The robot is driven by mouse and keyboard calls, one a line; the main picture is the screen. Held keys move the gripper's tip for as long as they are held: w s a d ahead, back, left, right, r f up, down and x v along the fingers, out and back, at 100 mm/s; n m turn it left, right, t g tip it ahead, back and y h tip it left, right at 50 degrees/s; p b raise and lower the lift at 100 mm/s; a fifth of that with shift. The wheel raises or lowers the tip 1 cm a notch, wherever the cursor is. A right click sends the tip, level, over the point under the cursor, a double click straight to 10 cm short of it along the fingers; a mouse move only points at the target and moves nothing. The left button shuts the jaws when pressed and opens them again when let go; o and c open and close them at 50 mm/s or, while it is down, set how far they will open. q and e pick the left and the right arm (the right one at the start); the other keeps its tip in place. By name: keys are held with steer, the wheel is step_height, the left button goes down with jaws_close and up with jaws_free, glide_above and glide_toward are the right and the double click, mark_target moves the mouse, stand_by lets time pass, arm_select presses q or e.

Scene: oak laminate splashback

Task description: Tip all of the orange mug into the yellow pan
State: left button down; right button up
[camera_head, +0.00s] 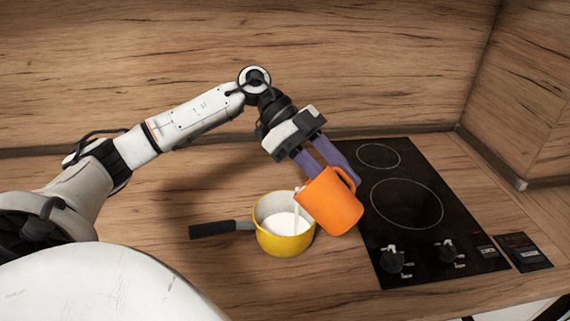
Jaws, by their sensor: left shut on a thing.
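The orange mug (334,203) is tilted to the left, its mouth over the right rim of the yellow pan (285,242). A thin white stream (296,207) runs from the mug's lip down into the pan. White contents (287,224) lie in the pan, which stands upright on the worktop with its black handle (212,229) pointing left. My left gripper (335,168) comes from above and behind, shut on the mug near its handle. The inside of the mug is hidden. My right gripper is not in view.
A black hob (420,240) with two ring zones and knobs lies right of the pan, close beside the mug. A small dark panel (525,252) is at far right. The wooden splashback (380,60) stands behind. The worktop (150,220) left of the pan is clear.

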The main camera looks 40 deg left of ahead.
arm_select(q)
steer(key=shift+a+r+t+h, duration=0.15)
steer(key=shift+r+h, duration=0.25)
steer(key=shift+h, duration=0.4)
steer(key=shift+a+r+t+h, duration=0.15)
steer(key=shift+r+h, duration=0.2)
steer(key=shift+h, duration=0.45)
stand_by(0.9)
steer(key=shift+s+a+r+h+b, duration=0.15)
steer(key=shift+a+r+h+b, duration=0.05)
steer(key=shift+a+h, duration=0.25)
steer(key=shift+s+a+r+h+b, duration=0.1)
steer(key=shift+a+r+h+b, duration=0.1)
steer(key=shift+a+h, duration=0.25)
stand_by(0.5)
steer(key=shift+s+a+r+t+h+b, duration=0.1)
steer(key=shift+a+r+t+h+b, duration=0.25)
steer(key=shift+h, duration=0.85)
stand_by(0.7)
